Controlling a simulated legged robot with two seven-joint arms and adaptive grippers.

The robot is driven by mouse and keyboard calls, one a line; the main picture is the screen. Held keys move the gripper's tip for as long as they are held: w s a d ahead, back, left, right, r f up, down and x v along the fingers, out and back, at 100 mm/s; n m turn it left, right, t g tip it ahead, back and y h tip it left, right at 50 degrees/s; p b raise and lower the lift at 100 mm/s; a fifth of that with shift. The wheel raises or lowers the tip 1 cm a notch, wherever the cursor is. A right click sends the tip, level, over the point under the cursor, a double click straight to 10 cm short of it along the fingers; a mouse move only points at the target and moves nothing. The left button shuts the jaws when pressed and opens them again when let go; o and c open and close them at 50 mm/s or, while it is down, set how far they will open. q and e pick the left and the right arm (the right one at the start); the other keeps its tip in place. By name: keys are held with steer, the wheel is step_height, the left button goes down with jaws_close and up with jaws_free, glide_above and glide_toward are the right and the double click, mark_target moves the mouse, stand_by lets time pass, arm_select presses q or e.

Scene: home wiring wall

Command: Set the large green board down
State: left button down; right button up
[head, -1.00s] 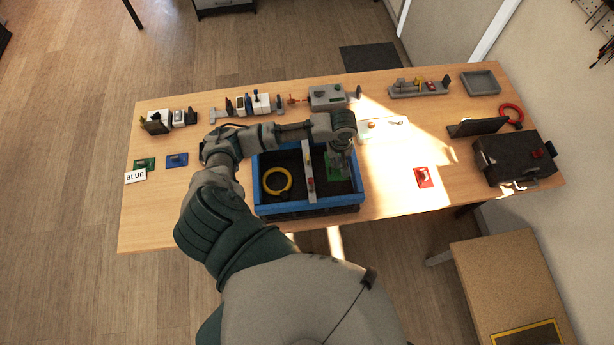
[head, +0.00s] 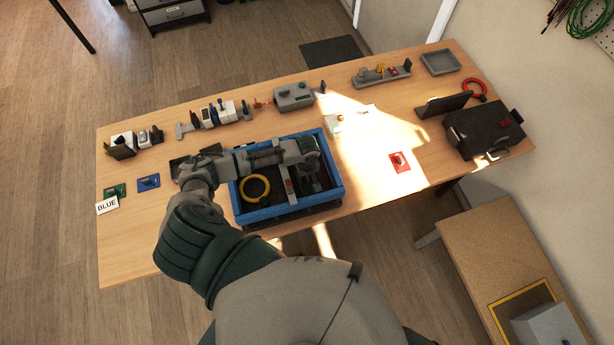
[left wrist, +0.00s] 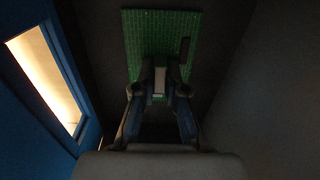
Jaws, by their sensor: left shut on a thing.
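The large green board (left wrist: 161,38) shows at the top of the left wrist view, with a grid of fine dots and a dark slot on it. My left gripper (left wrist: 160,88) is shut at its near edge, around a small pale part there. In the head view my left gripper (head: 314,182) reaches down into the right part of the blue-rimmed box (head: 331,157). The board is hidden there by my arm and the shade. I cannot tell whether the board touches the box floor. My right gripper is not in view.
A yellow ring (head: 256,188) lies in the box's left part, beside a pale divider bar (head: 291,190). A small red board (head: 400,162), a small blue board (head: 149,182) and a small green board (head: 115,191) lie on the table. A black case (head: 484,132) stands at right.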

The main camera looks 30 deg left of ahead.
arm_select(q)
steer(key=shift+a, duration=0.15)
steer(key=c, duration=1.2)
jaws_free()
steer(key=shift+a+f, duration=0.1)
steer(key=shift+a, duration=0.05)
steer(key=shift+r, duration=0.2)
step_height(320, 180, up, 12)
steer(key=shift+f, duration=0.1)
